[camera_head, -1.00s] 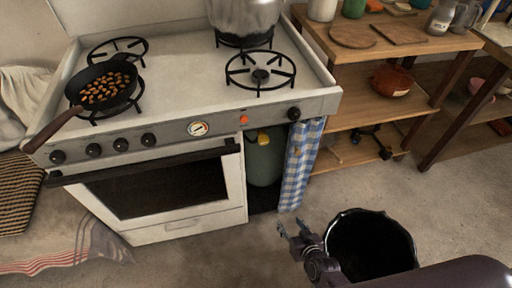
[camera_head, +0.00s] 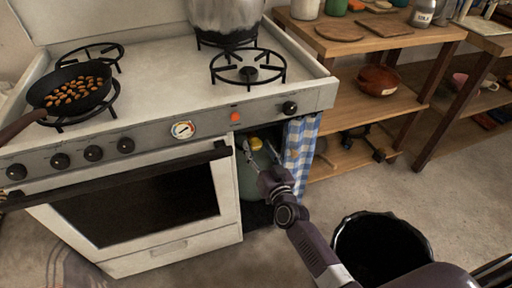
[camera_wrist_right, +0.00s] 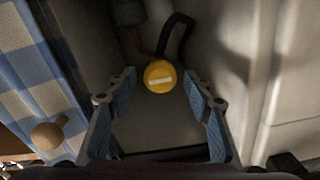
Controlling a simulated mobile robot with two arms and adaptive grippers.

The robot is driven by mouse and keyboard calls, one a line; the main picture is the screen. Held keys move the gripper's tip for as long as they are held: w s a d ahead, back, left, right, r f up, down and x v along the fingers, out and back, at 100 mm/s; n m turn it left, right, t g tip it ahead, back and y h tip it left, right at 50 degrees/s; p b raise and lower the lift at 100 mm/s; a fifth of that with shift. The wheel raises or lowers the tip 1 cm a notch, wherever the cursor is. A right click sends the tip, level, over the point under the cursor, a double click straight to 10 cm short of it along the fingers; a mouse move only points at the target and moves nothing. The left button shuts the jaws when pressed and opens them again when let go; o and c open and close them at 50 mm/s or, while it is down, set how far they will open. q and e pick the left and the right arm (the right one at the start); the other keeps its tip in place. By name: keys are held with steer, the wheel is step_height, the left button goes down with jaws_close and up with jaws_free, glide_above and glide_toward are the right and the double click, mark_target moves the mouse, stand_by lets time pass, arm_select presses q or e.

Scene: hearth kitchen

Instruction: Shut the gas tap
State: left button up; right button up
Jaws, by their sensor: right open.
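The gas tap is a yellow round knob (camera_head: 255,144) on top of the green gas bottle (camera_head: 249,182), inside the narrow bay at the right of the stove. In the wrist view the knob (camera_wrist_right: 159,76) shows a pale bar lying crosswise, nearly level in the picture. My right gripper (camera_head: 258,158) reaches into the bay's opening. In the wrist view the gripper (camera_wrist_right: 160,98) is open and empty, its blue-padded fingers on either side of the knob's line, apparently short of it. The bottle is partly hidden by the gripper. My left gripper is not in view.
The stove front (camera_head: 150,190) bounds the left. A dark hose (camera_wrist_right: 175,35) rises behind the tap. A black bin (camera_head: 380,248) stands on the floor.

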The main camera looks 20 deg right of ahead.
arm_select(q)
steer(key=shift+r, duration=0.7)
arm_select(e)
steer(key=shift+w, duration=0.8)
steer(key=c, duration=1.2)
